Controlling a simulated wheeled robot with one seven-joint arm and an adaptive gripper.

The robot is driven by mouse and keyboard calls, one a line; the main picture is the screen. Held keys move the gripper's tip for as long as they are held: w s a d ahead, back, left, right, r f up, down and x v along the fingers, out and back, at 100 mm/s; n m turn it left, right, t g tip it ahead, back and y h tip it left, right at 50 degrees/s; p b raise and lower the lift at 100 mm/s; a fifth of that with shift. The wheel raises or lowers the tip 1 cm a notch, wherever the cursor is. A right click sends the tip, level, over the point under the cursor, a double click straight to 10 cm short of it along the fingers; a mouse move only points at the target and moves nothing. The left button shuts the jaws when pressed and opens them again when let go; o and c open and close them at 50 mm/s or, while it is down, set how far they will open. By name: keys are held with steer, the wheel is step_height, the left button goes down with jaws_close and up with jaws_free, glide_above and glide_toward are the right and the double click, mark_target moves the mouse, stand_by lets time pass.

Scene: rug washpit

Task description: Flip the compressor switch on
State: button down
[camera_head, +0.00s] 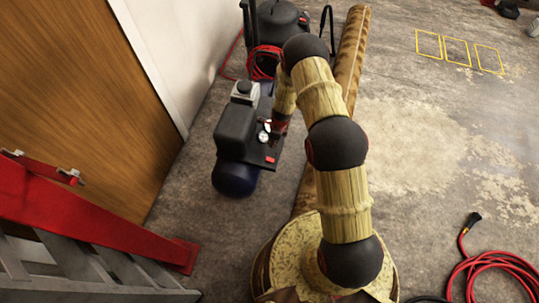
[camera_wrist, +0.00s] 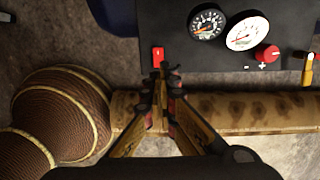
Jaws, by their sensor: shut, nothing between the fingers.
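The compressor (camera_head: 235,130) stands on the floor left of my arm, with a dark blue tank and a black top. Its dark control panel (camera_wrist: 222,62) fills the upper part of the wrist view. The red switch (camera_wrist: 158,56) is at the panel's lower left edge; it also shows as a small red spot in the head view (camera_head: 270,159). My gripper (camera_wrist: 167,73) is shut and empty, its tips right beside the switch in the picture, slightly below and right. I cannot tell whether they touch it or which way the switch is set. In the head view my arm partly hides the gripper.
Two gauges (camera_wrist: 207,24), a red knob (camera_wrist: 267,52) and a brass valve (camera_wrist: 308,66) sit on or beside the panel. A long brown roll (camera_head: 350,50) lies beside the compressor. A red ladder (camera_head: 90,215) stands lower left. A red hose (camera_head: 490,266) lies lower right. Floor at right is mostly clear.

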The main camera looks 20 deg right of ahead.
mark_target(268, 158)
stand_by(0.3)
steer(key=f+b, duration=0.1)
steer(key=f, duration=0.3)
steer(key=a+f+b, duration=0.1)
steer(key=f+b, duration=0.1)
steer(key=f, duration=0.3)
steer(key=w+f+b, duration=0.1)
steer(key=f+b, duration=0.1)
steer(key=f, duration=0.2)
steer(key=shift+a+f, duration=0.15)
steer(key=shift+a, duration=0.15)
steer(key=shift+w+f, duration=0.1)
steer(key=shift+f, duration=0.15)
